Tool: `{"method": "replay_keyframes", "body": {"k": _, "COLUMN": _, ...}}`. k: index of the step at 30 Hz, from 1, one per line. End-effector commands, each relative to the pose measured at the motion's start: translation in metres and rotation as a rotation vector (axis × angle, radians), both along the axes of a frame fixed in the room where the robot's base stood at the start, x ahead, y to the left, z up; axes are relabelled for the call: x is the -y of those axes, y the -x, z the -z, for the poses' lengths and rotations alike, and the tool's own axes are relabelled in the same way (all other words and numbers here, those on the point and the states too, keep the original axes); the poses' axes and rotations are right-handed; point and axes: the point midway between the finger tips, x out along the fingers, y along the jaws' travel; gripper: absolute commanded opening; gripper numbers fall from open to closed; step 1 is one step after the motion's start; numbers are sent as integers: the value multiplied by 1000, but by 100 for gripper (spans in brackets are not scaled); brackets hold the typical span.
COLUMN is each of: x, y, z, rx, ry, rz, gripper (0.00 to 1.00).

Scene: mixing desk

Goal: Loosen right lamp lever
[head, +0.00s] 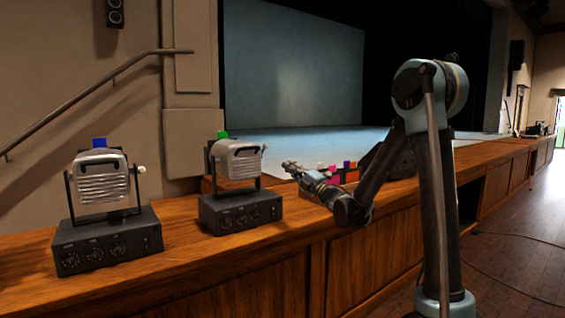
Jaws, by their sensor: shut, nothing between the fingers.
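The right lamp (236,160) is a grey ribbed housing in a dark bracket on a black control box (240,212), with a green piece (222,134) on top. Its small pale lever (264,147) sticks out at the right side of the bracket. My gripper (287,165) is shut and empty. In the picture it is a little right of and below the lever, pointing left toward the lamp, with a visible gap. The left lamp (101,180) has a blue piece (99,142) on top and a similar pale lever (141,169) at its right side.
Both lamps stand on a long wooden ledge (180,250). Several small coloured pieces (333,168) sit just behind and right of my gripper. A stage with a pale screen (295,65) lies behind. A handrail (90,95) runs along the left wall. Cables lie on the right floor.

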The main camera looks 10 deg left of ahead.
Motion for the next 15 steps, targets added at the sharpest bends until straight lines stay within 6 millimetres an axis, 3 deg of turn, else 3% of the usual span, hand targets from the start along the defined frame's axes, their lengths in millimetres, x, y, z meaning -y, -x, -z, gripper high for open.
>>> {"method": "replay_keyframes", "body": {"k": 15, "x": -70, "y": -38, "z": -36, "rx": -3, "ry": -2, "rz": 0, "gripper": 0}}
